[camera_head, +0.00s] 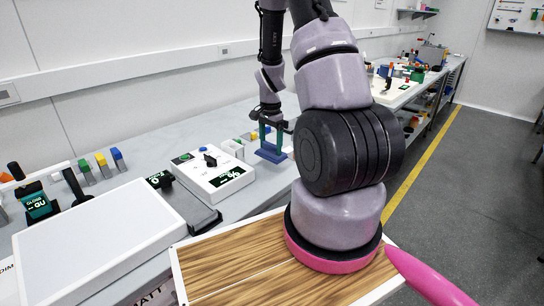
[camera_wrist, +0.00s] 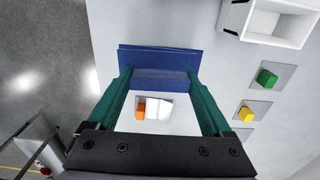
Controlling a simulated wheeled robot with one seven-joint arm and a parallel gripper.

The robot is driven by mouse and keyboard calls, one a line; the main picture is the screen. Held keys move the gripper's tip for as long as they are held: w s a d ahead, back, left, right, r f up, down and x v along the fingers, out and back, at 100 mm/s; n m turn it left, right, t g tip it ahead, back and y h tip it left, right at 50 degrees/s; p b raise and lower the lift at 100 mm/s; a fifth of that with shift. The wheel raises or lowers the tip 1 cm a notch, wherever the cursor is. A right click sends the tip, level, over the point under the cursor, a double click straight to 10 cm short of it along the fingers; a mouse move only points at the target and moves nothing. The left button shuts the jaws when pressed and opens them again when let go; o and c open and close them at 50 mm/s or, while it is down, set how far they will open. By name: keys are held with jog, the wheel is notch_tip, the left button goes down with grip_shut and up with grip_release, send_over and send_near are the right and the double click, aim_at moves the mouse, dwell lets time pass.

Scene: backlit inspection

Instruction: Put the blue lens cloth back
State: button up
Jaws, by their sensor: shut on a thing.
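The blue lens cloth (camera_head: 271,156) hangs below my gripper (camera_head: 272,130) in the head view, near the bench's front edge. In the wrist view the cloth (camera_wrist: 160,55) is a flat blue piece spanning the tips of my gripper (camera_wrist: 159,78). The two green fingers are shut on it, one at each side. I cannot tell in the head view whether the cloth touches the bench top.
An open white box (camera_wrist: 270,22), a green block (camera_wrist: 267,78) and a yellow block (camera_wrist: 246,113) lie right of the cloth in the wrist view. A white control box (camera_head: 214,177) and a white panel (camera_head: 100,245) occupy the bench. Bare floor (camera_wrist: 40,55) lies left.

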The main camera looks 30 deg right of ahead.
jog(key=shift+f, duration=2.1)
jog(key=shift+f, duration=0.1)
jog(key=o, duration=1.2)
jog(key=shift+a, duration=0.1)
jog(key=shift+o, duration=0.2)
notch_tip(320, 180, up, 12)
jog(key=shift+r, duration=0.15)
notch_tip(320, 180, up, 10)
jog(key=n+t, duration=0.2)
send_over(270, 152)
jog(key=s+a, duration=0.1)
jog(key=a, duration=0.2)
jog(key=s+a+r+n+t+y, duration=0.1)
jog(key=s+a+r+n, duration=0.3)
jog(key=s+r, duration=0.5)
jog(key=s+a+r+n+t+y, duration=0.1)
jog(key=s+a+r+n+t, duration=0.3)
jog(key=s+r, duration=0.5)
jog(key=shift+a+r, duration=0.75)
jog(key=shift+a, duration=0.2)
